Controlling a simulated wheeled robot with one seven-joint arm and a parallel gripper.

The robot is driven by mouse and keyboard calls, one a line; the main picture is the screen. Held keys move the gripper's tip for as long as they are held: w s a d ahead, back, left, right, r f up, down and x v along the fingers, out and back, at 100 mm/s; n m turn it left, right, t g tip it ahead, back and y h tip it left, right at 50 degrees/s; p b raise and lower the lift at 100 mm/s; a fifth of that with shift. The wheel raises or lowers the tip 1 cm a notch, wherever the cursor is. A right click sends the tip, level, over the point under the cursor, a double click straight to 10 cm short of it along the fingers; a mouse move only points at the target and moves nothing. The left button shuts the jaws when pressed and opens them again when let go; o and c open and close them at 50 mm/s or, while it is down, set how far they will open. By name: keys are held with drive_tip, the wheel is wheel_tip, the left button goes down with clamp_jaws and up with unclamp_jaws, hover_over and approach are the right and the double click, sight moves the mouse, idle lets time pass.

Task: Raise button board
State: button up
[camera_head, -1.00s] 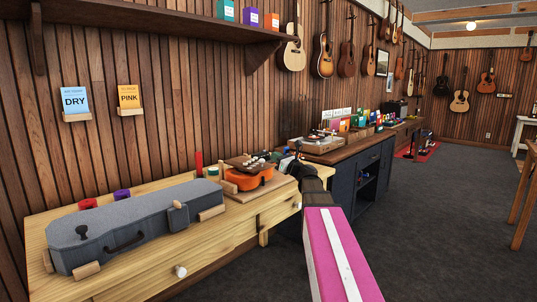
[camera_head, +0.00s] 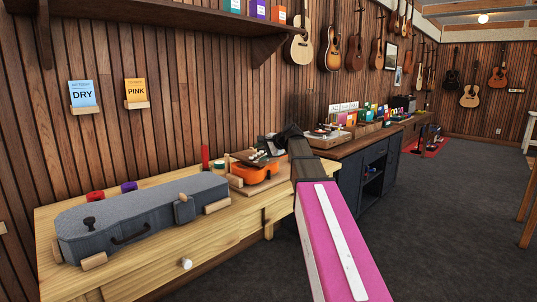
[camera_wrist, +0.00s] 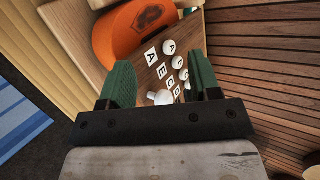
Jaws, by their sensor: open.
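The button board (camera_wrist: 172,48) is a brown panel with white round buttons and letter tags such as A, E and C. In the wrist view it lies beyond and partly between my fingers, by an orange ukulele body (camera_wrist: 142,28). My gripper (camera_wrist: 162,86) is open with two green fingers. A white knob (camera_wrist: 158,97) shows between the fingers, and I cannot tell whether they touch it. In the head view the board (camera_head: 262,158) sits tilted over the orange ukulele (camera_head: 258,174). My gripper's dark end is just right of it, and my arm hides some of that area.
A grey ukulele case (camera_head: 145,213) lies on the light wooden bench (camera_head: 225,228). A red post (camera_head: 205,157) stands behind the case's right end. A dark blue counter (camera_head: 372,172) with boxes is to the right. The floor (camera_head: 450,220) at right is open.

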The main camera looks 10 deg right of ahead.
drive_tip(key=shift+w+a+r+n+g+h, duration=0.1)
drive_tip(key=shift+w+r+n+g+h, duration=0.15)
drive_tip(key=shift+n+h, duration=0.25)
drive_tip(key=shift+w+a+r+n+g+h, duration=0.1)
drive_tip(key=shift+w+r+n+g+h, duration=0.1)
drive_tip(key=shift+n+h, duration=0.25)
drive_tip(key=d+r+n+g+h, duration=0.2)
drive_tip(key=d+r+n+h, duration=0.1)
drive_tip(key=r+n+h, duration=0.45)
drive_tip(key=shift+m, duration=0.4)
drive_tip(key=x, duration=1.1)
drive_tip(key=shift+w+d+f, duration=0.2)
drive_tip(key=shift+w+d, duration=0.05)
drive_tip(key=shift+w, duration=0.05)
